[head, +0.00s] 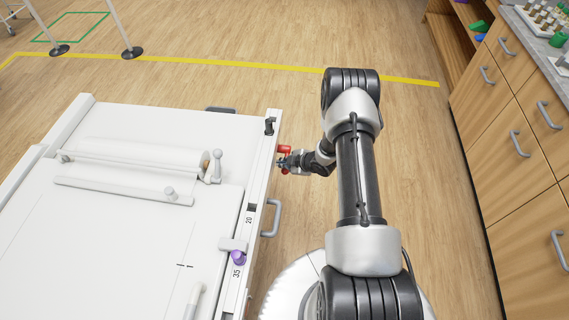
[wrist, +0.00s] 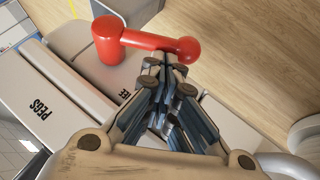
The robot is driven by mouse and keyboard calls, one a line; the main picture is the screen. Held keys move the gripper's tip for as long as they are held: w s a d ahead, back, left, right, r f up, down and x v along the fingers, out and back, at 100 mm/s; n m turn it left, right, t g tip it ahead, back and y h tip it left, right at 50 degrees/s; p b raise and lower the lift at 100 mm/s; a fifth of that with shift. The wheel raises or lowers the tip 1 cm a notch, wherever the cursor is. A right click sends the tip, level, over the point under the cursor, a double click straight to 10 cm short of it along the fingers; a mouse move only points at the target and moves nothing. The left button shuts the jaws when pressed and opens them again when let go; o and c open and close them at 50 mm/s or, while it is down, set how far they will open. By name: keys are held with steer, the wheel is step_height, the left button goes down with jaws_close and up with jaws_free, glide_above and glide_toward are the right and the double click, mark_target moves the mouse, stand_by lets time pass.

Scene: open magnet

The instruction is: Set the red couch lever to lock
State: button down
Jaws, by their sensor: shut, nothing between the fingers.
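The red couch lever (wrist: 147,40) shows in the wrist view, with a thick round hub at its left end and a ball knob at its right end. In the head view the lever (head: 287,150) is a small red shape on the right side of the white couch (head: 130,122), partly hidden by my gripper (head: 283,162). My gripper (wrist: 168,68) is shut and empty. Its fingertips are right beside the lever's bar near the knob; I cannot tell whether they touch. A label ending in "EE" is partly hidden behind the fingers, and a "PEGS" label (wrist: 40,108) lies further left.
A grey side handle (head: 272,218) and a purple knob (head: 238,257) are on the couch's right edge. Wooden drawers (head: 515,130) stand at the right. Open floor (head: 440,200) lies between my arm and the drawers.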

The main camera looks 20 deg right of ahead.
steer(key=shift+f+b, duration=0.35)
steer(key=shift+b, duration=0.05)
steer(key=shift+f+b, duration=0.8)
steer(key=shift+b, duration=0.2)
steer(key=f+b, duration=0.2)
steer(key=shift+w+d+f+b, duration=0.15)
steer(key=shift+w+b, duration=0.05)
steer(key=shift+b, duration=0.2)
steer(key=shift+w+d+f+b, duration=0.25)
steer(key=shift+w+f+b, duration=0.1)
steer(key=shift+f+b, duration=0.45)
steer(key=shift+w+d+f+b, duration=0.35)
steer(key=shift+w+f+b, duration=0.1)
steer(key=shift+w+b, duration=0.2)
steer(key=shift+s, duration=0.15)
